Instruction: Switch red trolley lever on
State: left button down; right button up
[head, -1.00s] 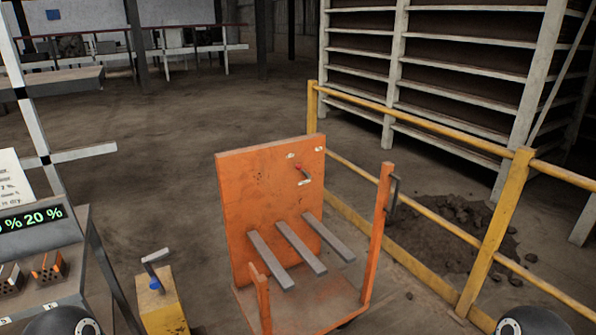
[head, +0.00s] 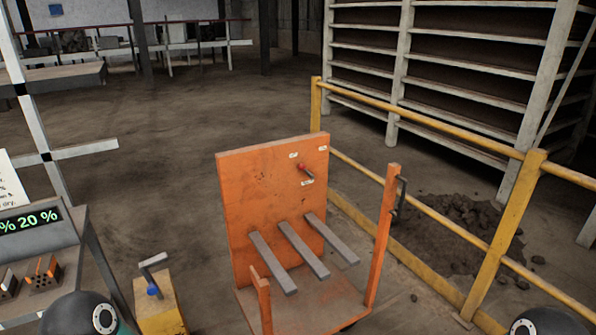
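The orange trolley (head: 240,190) stands in the middle of the head view, with an upright back panel, a flat bed and several grey bars jutting from the panel. The small red lever (head: 304,167) sits near the panel's upper right, between small white labels; its handle slants down to the right. I cannot read the labels. Only rounded dark parts of my arms show at the bottom left and bottom right edges. Neither gripper is in view, and nothing of mine touches the trolley.
A yellow railing (head: 507,222) runs along the right of the trolley, with dark rubble (head: 455,225) and tall shelves (head: 470,60) beyond. A yellow post with a grey lever (head: 154,262) stands at the lower left, beside a console with a display (head: 30,222). Floor behind the trolley is clear.

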aim_at(302, 166)
jog(key=z, duration=0.35)
jog(key=i, duration=1.3)
jog(key=z, duration=0.3)
